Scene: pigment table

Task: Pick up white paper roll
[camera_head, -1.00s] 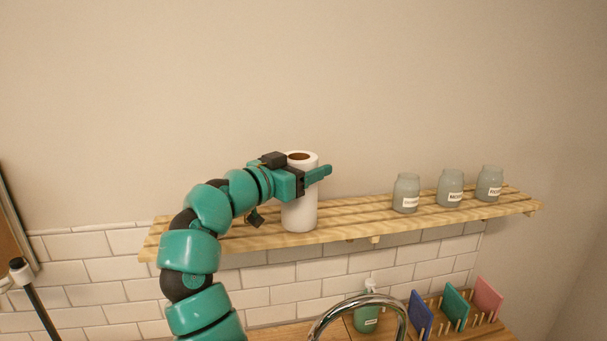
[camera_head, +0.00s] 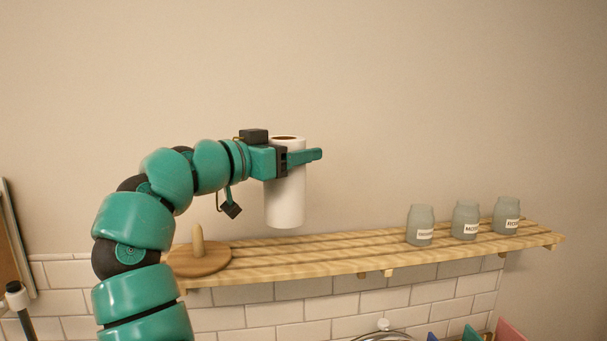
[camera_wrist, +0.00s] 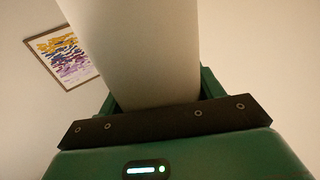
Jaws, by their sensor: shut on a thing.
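The white paper roll (camera_head: 285,205) is upright in the head view, with its brown core showing at the top. My gripper (camera_head: 300,158) is shut on its upper part, with a green finger across its near side. The roll's lower end appears raised above the wooden shelf (camera_head: 330,259). In the wrist view the roll (camera_wrist: 145,50) fills the middle, between the green fingers, and its far end is out of frame.
A round wooden base with a short peg (camera_head: 198,260) stands at the shelf's left end. Three labelled grey jars stand toward the right: one (camera_head: 420,224), another (camera_head: 465,218) and a third (camera_head: 506,215). A colourful picture (camera_wrist: 62,57) hangs in the wrist view.

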